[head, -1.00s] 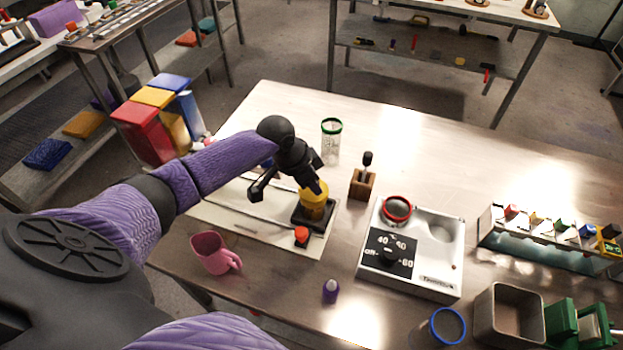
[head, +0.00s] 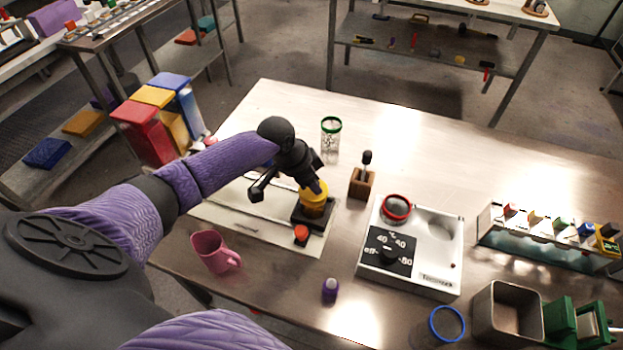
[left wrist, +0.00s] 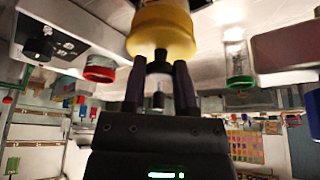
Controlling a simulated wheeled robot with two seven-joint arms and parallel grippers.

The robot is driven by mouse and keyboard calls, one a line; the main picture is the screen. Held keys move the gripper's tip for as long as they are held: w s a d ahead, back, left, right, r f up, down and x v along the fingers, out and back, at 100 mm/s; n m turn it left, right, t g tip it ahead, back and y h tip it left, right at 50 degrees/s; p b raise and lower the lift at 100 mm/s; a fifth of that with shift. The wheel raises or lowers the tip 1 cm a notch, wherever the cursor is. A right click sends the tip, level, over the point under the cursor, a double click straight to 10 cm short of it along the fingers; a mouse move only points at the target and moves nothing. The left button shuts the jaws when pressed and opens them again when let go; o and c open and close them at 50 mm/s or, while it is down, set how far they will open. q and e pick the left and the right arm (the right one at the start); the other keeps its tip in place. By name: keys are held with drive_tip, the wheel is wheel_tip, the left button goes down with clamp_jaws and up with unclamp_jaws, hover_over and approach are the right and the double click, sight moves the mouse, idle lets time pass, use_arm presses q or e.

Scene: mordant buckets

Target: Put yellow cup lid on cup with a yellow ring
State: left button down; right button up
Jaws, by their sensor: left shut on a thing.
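The yellow lid (head: 315,187) is at the tip of my left gripper (head: 318,184), directly over an amber-yellow cup (head: 312,206) on a small black stand. Lid and cup line up; I cannot tell in the head view whether the lid is fully seated. In the left wrist view, the fingers of my left gripper (left wrist: 160,85) are shut on the knob of the yellow lid (left wrist: 162,40). The cup's ring is hard to pick out from the lid. My right gripper is not in view.
A green-ringed glass (head: 331,140) stands behind, and a wooden block with a dark-handled tool (head: 362,183) to the right. A heater unit (head: 428,250) carries a red-ringed cup (head: 396,208). A pink mug (head: 213,252) and a purple-capped bottle (head: 330,290) stand nearer.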

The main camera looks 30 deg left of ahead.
use_arm(q)
drive_tip(key=shift+f, duration=0.2)
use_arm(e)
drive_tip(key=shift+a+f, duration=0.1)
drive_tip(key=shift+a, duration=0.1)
use_arm(q)
drive_tip(key=shift+f, duration=0.15)
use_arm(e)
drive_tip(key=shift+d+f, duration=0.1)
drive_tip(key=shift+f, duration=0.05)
use_arm(q)
drive_tip(key=c, duration=0.6)
unclamp_jaws()
drive_tip(key=shift+c, duration=0.2)
drive_tip(key=shift+o, duration=1.6)
drive_tip(key=p+v, duration=0.2)
drive_tip(key=v, duration=0.8)
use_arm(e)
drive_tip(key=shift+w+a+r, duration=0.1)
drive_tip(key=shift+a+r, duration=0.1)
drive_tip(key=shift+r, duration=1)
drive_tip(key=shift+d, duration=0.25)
